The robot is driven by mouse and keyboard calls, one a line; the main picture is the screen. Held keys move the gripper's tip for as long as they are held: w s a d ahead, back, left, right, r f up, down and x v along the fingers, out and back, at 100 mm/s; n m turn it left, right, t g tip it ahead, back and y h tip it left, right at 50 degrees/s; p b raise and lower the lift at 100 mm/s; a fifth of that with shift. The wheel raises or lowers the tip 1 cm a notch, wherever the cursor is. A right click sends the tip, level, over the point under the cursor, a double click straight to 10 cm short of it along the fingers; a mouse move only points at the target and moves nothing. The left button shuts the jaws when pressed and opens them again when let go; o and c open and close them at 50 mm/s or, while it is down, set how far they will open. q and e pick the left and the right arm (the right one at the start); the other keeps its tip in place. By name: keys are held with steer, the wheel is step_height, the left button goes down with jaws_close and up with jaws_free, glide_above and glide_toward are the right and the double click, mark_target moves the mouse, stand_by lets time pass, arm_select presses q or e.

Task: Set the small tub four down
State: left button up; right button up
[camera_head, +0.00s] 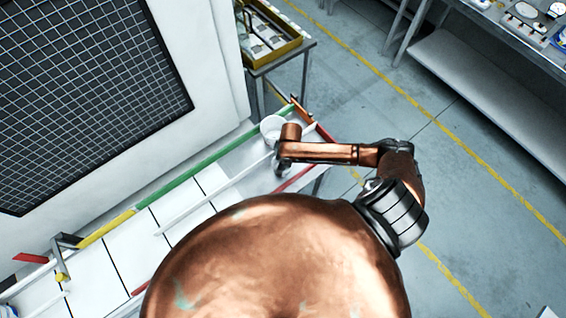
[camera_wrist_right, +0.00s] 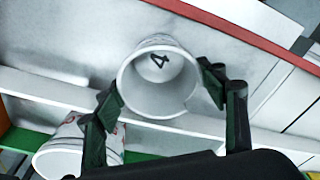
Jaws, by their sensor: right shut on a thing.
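The small tub four (camera_wrist_right: 158,88) is white, with a black 4 on its inside bottom and its open mouth toward the right wrist camera. My right gripper (camera_wrist_right: 163,90) has one dark finger on each side of it and is shut on it. I cannot tell whether the tub touches the surface below. In the head view my right gripper is mostly hidden by my own copper arm at the far end of the bench. A white tub (camera_head: 271,127) shows there beside the arm; I cannot tell which tub it is. My left gripper is not in view.
A second white tub (camera_wrist_right: 72,153) with red marking stands at lower left in the right wrist view. The bench (camera_head: 170,215) has white panels and green, yellow, red and white rails. A yellow-rimmed tray (camera_head: 285,45) stands on a table beyond.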

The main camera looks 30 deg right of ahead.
steer(key=o, duration=0.8)
steer(key=shift+f, duration=0.1)
step_height(320, 180, up, 12)
steer(key=s, duration=0.1)
steer(key=shift+d+b, duration=0.3)
steer(key=shift+d, duration=0.15)
steer(key=shift+s, duration=0.1)
